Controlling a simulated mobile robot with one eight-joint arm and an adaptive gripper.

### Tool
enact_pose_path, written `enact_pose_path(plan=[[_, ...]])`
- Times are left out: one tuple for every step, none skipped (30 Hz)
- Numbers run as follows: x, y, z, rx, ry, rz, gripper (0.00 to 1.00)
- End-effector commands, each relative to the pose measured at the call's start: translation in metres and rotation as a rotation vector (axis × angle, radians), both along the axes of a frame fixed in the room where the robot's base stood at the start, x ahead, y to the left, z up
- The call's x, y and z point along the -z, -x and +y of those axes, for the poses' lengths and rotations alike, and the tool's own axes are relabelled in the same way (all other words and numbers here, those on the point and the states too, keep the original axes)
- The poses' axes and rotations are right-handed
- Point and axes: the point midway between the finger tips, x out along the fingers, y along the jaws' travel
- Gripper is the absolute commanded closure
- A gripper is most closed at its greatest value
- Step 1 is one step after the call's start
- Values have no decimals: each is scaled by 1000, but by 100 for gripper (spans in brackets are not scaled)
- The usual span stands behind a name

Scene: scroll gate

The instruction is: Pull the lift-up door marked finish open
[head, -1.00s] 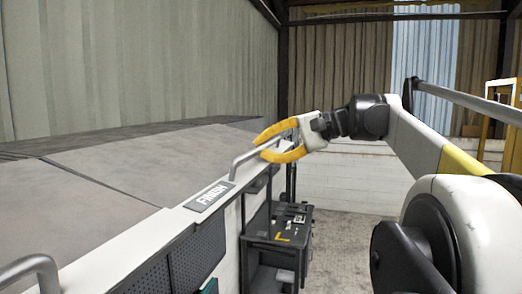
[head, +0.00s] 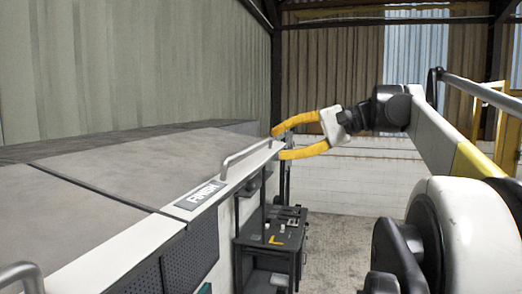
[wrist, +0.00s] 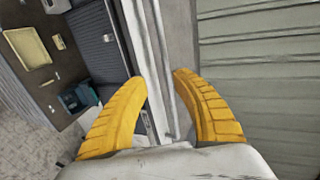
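The door marked FINISH is a sloping grey panel (head: 125,160) with a white front edge. Its dark FINISH label (head: 201,194) sits on that edge in the head view. A silver bar handle (head: 248,155) stands up from the edge beyond the label. My yellow-fingered gripper (head: 279,143) is open at the handle's far end, one finger above the edge and one below. In the wrist view my gripper (wrist: 160,78) has its fingers apart, with the white edge and a thin silver bar (wrist: 164,50) running between them. Contact cannot be told.
A second panel and handle (head: 22,275) lie at the near left. A dark workbench (head: 272,240) stands below the edge, and it shows in the wrist view at left. Mesh panels (head: 185,250) face the front. Concrete floor (head: 330,250) is open at right.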

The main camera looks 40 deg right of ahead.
Motion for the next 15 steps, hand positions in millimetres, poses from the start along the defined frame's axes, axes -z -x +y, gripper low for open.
enact_pose_path(plan=[[-4, 8, -7, 4, 0, 0, 68], [-6, 13, -11, 4, 0, 0, 68], [-8, 19, -14, 3, -1, 1, 68], [-10, 23, -17, 4, 0, 0, 68], [-11, 26, -20, 3, 0, 0, 68], [-13, 30, -22, 1, 0, 0, 68], [-14, 32, -24, 2, 1, 0, 68], [-15, 34, -26, 2, 0, 0, 68], [-16, 36, -27, 1, 0, 0, 68], [-17, 38, -28, 0, 0, 0, 68], [-17, 39, -28, 0, 0, 0, 68], [-18, 39, -28, -1, 0, 0, 68], [-18, 40, -28, -1, 0, 0, 68], [-18, 40, -28, -1, 0, 0, 68], [-18, 40, -28, -1, 0, 0, 68]])
